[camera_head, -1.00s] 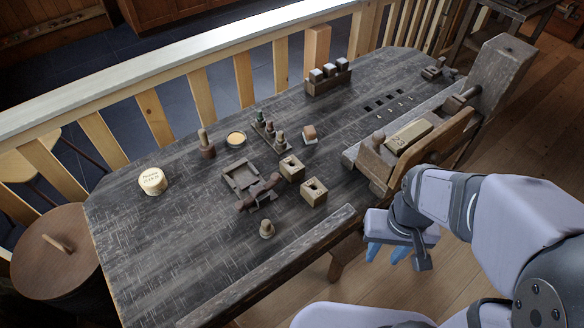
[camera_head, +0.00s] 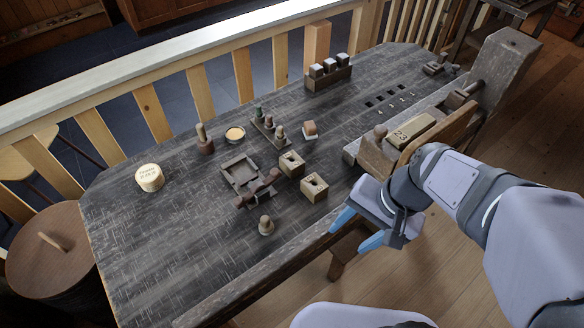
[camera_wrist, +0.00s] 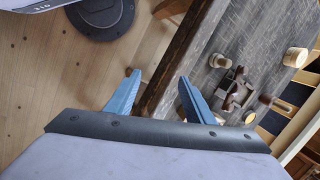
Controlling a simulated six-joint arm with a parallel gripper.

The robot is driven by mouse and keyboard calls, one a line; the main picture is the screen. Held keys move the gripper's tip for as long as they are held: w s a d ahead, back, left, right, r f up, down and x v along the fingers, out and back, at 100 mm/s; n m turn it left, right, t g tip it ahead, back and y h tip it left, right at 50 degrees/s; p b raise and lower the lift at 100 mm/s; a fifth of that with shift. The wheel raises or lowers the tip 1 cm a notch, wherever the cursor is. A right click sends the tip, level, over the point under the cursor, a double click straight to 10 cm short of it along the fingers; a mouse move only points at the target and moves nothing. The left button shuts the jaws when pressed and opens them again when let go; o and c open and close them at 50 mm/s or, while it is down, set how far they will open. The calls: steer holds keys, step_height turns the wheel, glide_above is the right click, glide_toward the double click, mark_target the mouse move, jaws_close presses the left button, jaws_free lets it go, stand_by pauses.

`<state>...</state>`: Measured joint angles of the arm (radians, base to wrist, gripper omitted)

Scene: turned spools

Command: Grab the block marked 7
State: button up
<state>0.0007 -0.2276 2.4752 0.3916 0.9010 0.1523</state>
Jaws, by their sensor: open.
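No marking 7 can be read on any block in these views. A long block marked 23 (camera_head: 412,131) lies in the vise (camera_head: 378,157) at the right end of the bench. Three dark blocks with pale tops stand in a wooden rack (camera_head: 328,79) at the back.
Two blocks with square holes (camera_head: 291,164) (camera_head: 314,188), a dark tray (camera_head: 240,172) and a peg stand (camera_head: 268,129) occupy the middle. A small turned peg (camera_head: 266,226) stands near the front. A round pale box (camera_head: 149,178) sits left. The bench's left front is clear.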

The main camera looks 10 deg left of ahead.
steer(key=w+a+m+t+y+b, duration=0.35)
steer(key=w+a+m+y, duration=0.2)
steer(key=a+m, duration=0.35)
steer(key=w+r+m+t+b, duration=0.2)
steer(key=w+m+t+b, duration=0.35)
steer(key=w+m, duration=0.65)
steer(key=m+p, duration=0.1)
glide_toward(299, 167)
steer(key=shift+w+a+y, duration=0.25)
steer(key=shift+w+a, duration=0.25)
steer(key=shift+f, duration=0.4)
steer(key=shift+p+x, duration=0.6)
steer(key=shift+x, duration=3.1)
steer(key=shift+d, duration=0.1)
steer(key=shift+c, duration=0.2)
